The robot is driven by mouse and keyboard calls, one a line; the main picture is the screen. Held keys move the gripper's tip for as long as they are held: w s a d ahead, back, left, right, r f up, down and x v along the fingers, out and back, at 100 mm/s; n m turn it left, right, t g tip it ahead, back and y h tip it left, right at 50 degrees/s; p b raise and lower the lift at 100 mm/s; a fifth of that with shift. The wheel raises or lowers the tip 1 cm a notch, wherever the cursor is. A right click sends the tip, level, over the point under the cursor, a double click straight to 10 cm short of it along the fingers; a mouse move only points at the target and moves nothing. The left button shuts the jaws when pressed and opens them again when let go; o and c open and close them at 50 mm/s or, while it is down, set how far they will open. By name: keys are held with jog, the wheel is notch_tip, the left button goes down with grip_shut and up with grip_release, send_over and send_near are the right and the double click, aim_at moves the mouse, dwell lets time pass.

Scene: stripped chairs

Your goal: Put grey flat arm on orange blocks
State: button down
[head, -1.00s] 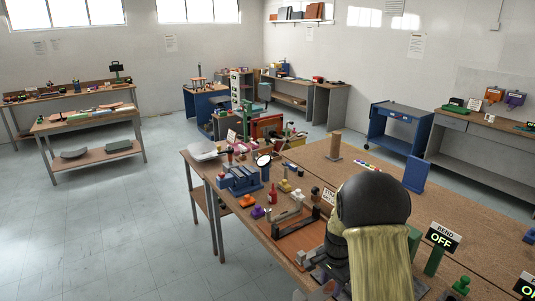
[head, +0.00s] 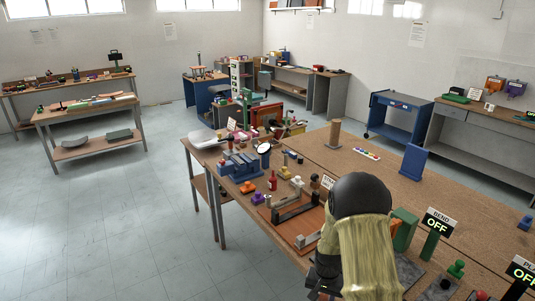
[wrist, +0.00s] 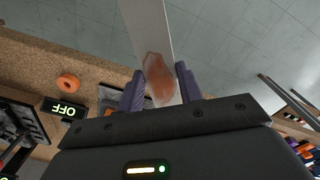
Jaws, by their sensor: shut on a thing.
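In the wrist view my gripper (wrist: 160,73) has its two purple fingers shut on a long grey flat arm (wrist: 148,25). The arm runs from between the fingers to the top edge of the view, over bare floor. A reddish-orange patch shows on the arm between the fingers. In the head view my own forearm hides most of the gripper and the arm cannot be made out. No orange blocks can be told for certain; a small orange piece (head: 248,187) lies on the bench's left edge, beside a blue vise.
An orange ring (wrist: 67,82) lies on the bench in the wrist view. Floor (head: 110,220) at left is clear.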

notch_tip(320, 180, down, 16)
jog(key=s+a+n+b, duration=0.1)
jog(key=n+b, duration=0.3)
jog(key=b, duration=0.6)
jog(key=shift+s+a+r, duration=0.25)
jog(key=shift+s+a, duration=0.15)
jog(key=shift+s, duration=0.3)
jog(key=shift+s, duration=0.1)
